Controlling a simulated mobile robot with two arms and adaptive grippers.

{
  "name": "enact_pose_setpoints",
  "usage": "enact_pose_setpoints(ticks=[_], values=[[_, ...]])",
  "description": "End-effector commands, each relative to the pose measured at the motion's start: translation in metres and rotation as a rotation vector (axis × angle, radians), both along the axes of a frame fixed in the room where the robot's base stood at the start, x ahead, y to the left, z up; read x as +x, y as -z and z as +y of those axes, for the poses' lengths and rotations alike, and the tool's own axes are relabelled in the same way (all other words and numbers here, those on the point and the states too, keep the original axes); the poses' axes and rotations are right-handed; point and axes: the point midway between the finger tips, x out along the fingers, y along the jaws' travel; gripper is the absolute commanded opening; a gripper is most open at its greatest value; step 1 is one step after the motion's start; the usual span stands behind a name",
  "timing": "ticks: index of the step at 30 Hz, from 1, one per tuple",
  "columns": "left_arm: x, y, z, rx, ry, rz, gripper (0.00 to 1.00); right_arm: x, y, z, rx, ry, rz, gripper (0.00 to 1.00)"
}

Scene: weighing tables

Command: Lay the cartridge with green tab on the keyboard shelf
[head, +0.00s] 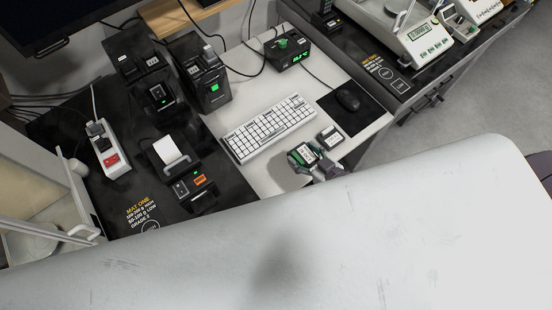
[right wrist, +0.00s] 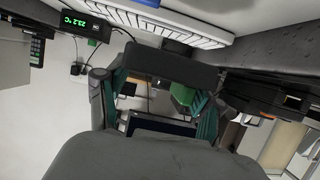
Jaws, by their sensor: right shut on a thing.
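The keyboard shelf (head: 262,178) is the pale surface carrying a white keyboard (head: 268,128). My right gripper (head: 306,162) is over its front part and shut on a small dark cartridge with a white label and some green on it (head: 306,153). In the right wrist view the dark cartridge (right wrist: 155,66) spans between the fingers, with a green piece (right wrist: 182,95) against it. I cannot tell whether it touches the shelf. A second dark cartridge with a pale label (head: 330,137) lies just to its right. My left gripper is not in view.
A black mouse (head: 348,100) on a dark pad is at right. A black box with green digits (head: 292,54) stands behind the keyboard. A label printer (head: 172,156) and dark devices stand at left. A balance (head: 422,42) is at far right. Bare shelf shows left of the gripper.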

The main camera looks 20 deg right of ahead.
Motion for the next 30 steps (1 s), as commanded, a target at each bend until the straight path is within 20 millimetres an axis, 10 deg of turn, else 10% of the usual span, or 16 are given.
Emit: enact_pose_setpoints(ticks=[12,30], values=[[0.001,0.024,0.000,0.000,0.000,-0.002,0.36,0.001,0.048,0.078,0.003,0.001,0.000,0.31],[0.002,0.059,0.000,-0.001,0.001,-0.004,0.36,0.000,0.088,0.082,0.001,-0.001,-0.001,0.31]])
